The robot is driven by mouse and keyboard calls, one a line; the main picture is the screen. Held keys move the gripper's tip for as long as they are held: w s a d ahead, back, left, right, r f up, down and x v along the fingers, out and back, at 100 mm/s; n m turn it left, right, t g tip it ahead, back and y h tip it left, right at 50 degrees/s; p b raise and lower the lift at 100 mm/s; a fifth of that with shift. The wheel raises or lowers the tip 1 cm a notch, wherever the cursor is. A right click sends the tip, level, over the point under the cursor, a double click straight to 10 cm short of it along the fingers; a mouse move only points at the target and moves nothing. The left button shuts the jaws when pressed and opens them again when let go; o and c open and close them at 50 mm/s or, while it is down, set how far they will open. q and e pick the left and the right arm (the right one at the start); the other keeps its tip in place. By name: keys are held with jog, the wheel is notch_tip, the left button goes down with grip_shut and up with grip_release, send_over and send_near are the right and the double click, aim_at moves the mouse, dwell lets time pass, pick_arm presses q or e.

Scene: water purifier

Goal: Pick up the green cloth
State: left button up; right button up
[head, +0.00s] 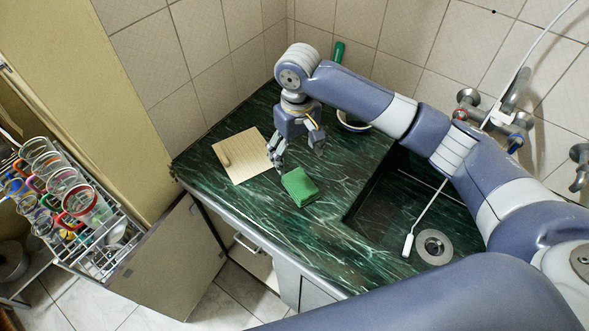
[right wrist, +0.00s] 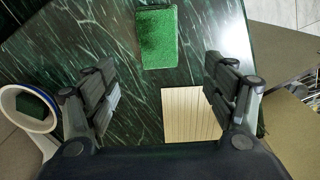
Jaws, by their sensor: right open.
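The green cloth (head: 299,187) lies as a small folded rectangle on the dark green marbled counter (head: 262,205), left of the sink. My right gripper (head: 297,156) is open and empty above the counter, just behind the cloth, with its fingers pointing down. In the right wrist view the cloth (right wrist: 156,38) lies ahead of the spread fingertips (right wrist: 160,85), roughly centred between them and not touched. My left gripper is not in view.
A light wooden board (head: 243,157) lies left of the cloth. A white bowl (head: 353,122) stands behind my right arm. The sink basin (head: 400,210) is on the right. A rack of colourful glasses (head: 70,200) and an open cabinet door (head: 170,262) are at left.

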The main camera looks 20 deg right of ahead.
send_over(296, 178)
jog(key=s, duration=0.1)
notch_tip(296, 178, down, 5)
jog(key=shift+r+p, duration=0.2)
jog(key=shift+p, duration=0.1)
jog(key=f, duration=0.2)
jog(key=w+f+p, duration=0.1)
jog(key=f, duration=0.1)
jog(key=shift+f, duration=0.95)
jog(key=c, duration=0.3)
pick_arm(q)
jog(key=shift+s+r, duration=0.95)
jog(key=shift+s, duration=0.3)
pick_arm(e)
jog(key=c, duration=1)
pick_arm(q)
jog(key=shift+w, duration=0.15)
pick_arm(e)
jog(key=shift+o, duration=0.2)
